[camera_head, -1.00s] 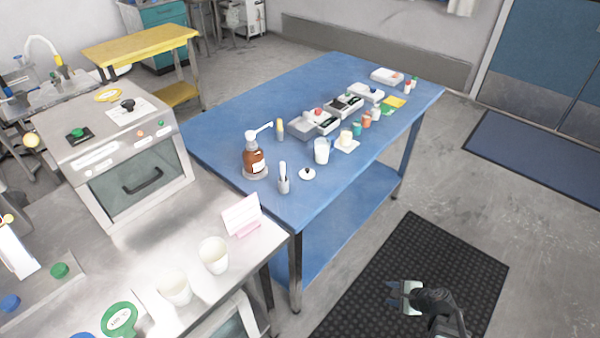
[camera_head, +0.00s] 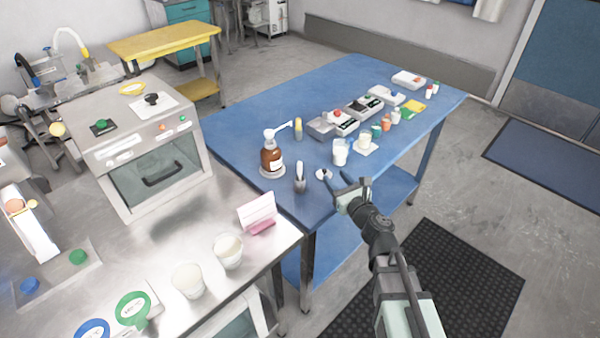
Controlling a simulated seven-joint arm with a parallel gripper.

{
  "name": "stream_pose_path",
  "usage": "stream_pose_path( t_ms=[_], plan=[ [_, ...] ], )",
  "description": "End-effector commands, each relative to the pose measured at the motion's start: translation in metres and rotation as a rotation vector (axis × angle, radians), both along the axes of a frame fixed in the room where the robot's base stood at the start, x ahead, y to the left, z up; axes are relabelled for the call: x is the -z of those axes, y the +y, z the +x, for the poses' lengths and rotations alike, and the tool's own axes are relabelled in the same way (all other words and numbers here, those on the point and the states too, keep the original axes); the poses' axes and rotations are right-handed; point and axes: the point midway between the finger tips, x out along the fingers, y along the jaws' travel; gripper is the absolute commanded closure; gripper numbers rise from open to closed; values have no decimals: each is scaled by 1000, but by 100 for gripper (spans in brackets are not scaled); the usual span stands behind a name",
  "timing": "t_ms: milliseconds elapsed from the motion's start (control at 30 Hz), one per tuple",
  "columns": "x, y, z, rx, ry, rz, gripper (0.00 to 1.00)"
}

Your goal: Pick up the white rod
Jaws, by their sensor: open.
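A white rod (camera_head: 300,168) stands upright in a small grey holder (camera_head: 300,185) near the front corner of the blue table (camera_head: 262,105). Its lower part is hidden in the holder. My gripper (camera_head: 349,181) is open and empty at the table's front edge, to the right of the rod and apart from it. A small white lid with a black knob (camera_head: 323,174) lies between the rod and my gripper.
A brown pump bottle (camera_head: 271,158) stands left of the rod, with a yellow-topped item (camera_head: 298,128) behind. A white cup (camera_head: 340,152) stands behind my gripper. Scales (camera_head: 365,107) and small jars line the table farther back. The table's left part is clear.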

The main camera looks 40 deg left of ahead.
Motion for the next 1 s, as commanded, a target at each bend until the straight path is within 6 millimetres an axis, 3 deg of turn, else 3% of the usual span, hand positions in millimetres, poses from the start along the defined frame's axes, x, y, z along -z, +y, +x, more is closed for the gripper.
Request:
stream_pose_path(
  t_ms=[33, 100, 333, 567, 1000],
  plan=[
    [-4, 10, -20, -27, 11, 16, 54],
    [-8, 20, -39, -55, 26, 38, 54],
    [-16, 37, -72, -103, 54, 74, 54],
    [-16, 49, -71, -106, 57, 78, 54],
    [-16, 103, -56, -106, 56, 77, 54]
  ],
)
